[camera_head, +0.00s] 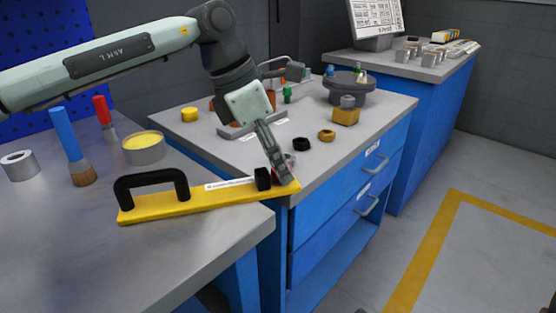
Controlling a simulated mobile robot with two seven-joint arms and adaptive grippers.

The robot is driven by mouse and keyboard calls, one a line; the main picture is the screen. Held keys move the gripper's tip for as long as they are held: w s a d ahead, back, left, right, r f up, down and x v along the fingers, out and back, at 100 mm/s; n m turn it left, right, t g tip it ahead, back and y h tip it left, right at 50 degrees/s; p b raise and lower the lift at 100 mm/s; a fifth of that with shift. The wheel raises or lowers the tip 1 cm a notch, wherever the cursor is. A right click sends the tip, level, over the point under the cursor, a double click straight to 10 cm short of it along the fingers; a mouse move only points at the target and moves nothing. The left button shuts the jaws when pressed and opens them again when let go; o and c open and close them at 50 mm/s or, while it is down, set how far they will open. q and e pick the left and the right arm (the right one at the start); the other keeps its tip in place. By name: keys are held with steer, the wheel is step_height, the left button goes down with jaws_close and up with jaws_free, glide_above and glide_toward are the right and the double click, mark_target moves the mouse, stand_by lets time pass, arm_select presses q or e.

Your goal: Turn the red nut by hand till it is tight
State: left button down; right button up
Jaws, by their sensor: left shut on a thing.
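My left gripper (280,168) reaches down from the upper left, with its fingers at the right end of a yellow bar (228,197). A small patch of red, the red nut (277,174), shows at the fingertips, and the fingers are shut on it and hide most of it. A black block (263,179) stands on the bar just left of the fingers. The bar has a black handle (152,181) at its left end and a white label strip. My right gripper is not in view.
The bar lies on the near grey table (215,240), its right end near the blue drawer bench (345,185). A yellow tin (143,147), brush (70,148) and tape roll (20,165) stand left. A black ring (301,144) and brass ring (326,135) lie behind the gripper.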

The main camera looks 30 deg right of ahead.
arm_select(q)
steer(key=c, duration=1.1)
jaws_free()
steer(key=shift+c, duration=0.2)
steer(key=shift+r, duration=0.1)
steer(key=v, duration=1.2)
steer(key=shift+a, duration=0.1)
